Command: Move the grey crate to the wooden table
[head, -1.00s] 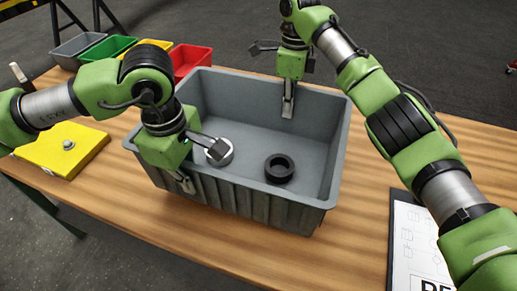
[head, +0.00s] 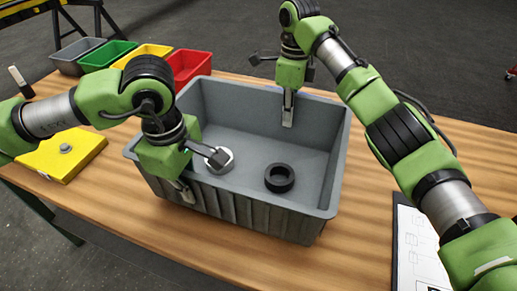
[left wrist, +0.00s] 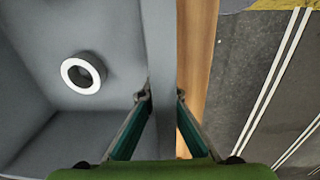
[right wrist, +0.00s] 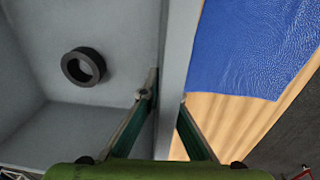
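The grey crate (head: 205,196) is on the wooden table (head: 250,265), upright; I cannot tell whether it is slightly lifted. Inside it lie a white ring (head: 222,160) and a black ring (head: 279,178). My left gripper (head: 184,190) straddles the crate's near left wall, one finger inside and one outside. In the left wrist view its fingertips (left wrist: 162,95) appear to press on the wall. My right gripper (head: 289,105) straddles the far wall the same way; in the right wrist view its fingertips (right wrist: 167,92) meet the wall on both sides.
A grey bin (head: 75,60), green bin (head: 108,54), yellow bin (head: 142,55) and red bin (head: 190,66) stand at the back left. A yellow box (head: 60,155) is left, a clipboard (head: 415,250) right. A blue sheet (right wrist: 250,40) lies beyond the crate's far wall.

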